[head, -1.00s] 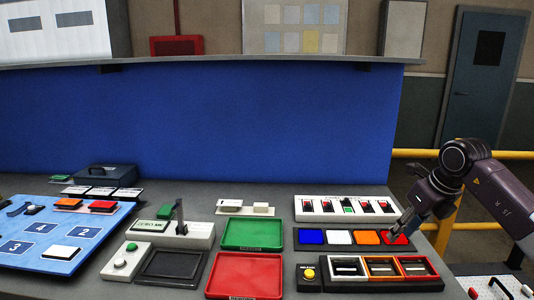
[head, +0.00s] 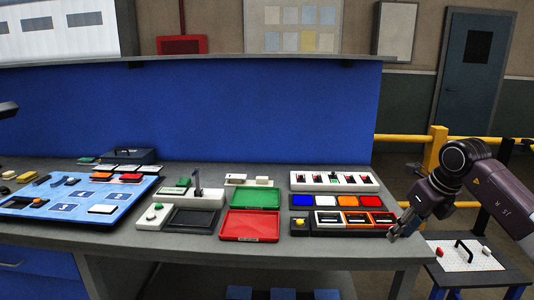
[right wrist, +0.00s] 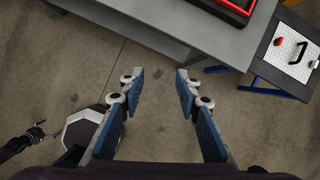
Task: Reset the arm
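My right gripper (head: 405,226) hangs past the right front corner of the grey counter (head: 340,262), lower right in the head view. The right wrist view shows its two fingers (right wrist: 160,76) spread apart with bare floor between them, so it is open and empty. A dark piece (head: 8,108) at the left edge of the head view looks like part of my left arm. In the right wrist view, a dark slim end (right wrist: 34,136) at lower left looks like my left gripper, too small to read.
The counter holds a blue numbered board (head: 75,202), a green tray (head: 255,197), a red tray (head: 250,226), coloured pads (head: 347,201) and a three-bay fixture (head: 354,221). A low side table with a white pegboard (head: 463,255) stands right. Yellow rails (head: 438,150) stand behind.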

